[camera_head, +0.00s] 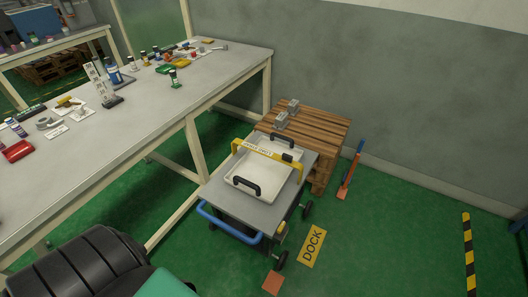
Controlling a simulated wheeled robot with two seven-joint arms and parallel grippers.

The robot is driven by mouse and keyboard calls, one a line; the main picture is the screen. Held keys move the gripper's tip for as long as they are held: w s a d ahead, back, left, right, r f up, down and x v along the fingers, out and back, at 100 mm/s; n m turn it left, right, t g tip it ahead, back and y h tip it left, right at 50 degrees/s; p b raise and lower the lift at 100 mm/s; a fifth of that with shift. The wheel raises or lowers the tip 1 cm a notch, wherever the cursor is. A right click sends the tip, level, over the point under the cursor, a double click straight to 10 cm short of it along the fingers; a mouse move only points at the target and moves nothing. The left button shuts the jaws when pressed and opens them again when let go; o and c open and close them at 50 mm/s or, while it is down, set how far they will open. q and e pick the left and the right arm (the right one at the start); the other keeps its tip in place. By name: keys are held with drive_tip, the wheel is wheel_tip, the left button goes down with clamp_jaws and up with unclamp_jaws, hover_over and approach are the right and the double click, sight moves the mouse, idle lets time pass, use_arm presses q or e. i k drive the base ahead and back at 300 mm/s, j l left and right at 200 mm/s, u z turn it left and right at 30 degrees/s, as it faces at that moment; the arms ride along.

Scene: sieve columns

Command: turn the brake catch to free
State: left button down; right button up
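A low cart with a grey deck (228,205) stands on the green floor near the middle. It has a blue push handle (228,222) at its front and dark wheels (281,258). A small yellow part (283,229) shows low on its right side. I cannot tell whether this is the brake catch or how the catch is set. A white tray (243,168) with black handles sits on the deck, with a yellow labelled bar (266,152) across it. Neither of my grippers is in view.
A long grey workbench (140,108) with bottles and tools stands at left. A wooden stand (322,128) holding grey metal blocks (281,119) is behind the cart. A yellow DOCK sign (312,246), an orange square (272,283) and a blue-orange post (351,168) are right of it. Floor at right is mostly clear.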

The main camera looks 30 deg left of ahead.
sight(280, 229)
drive_tip(key=k+l+u, duration=0.2)
drive_tip(key=u, duration=0.35)
drive_tip(key=k+u, duration=0.15)
drive_tip(key=u, duration=0.35)
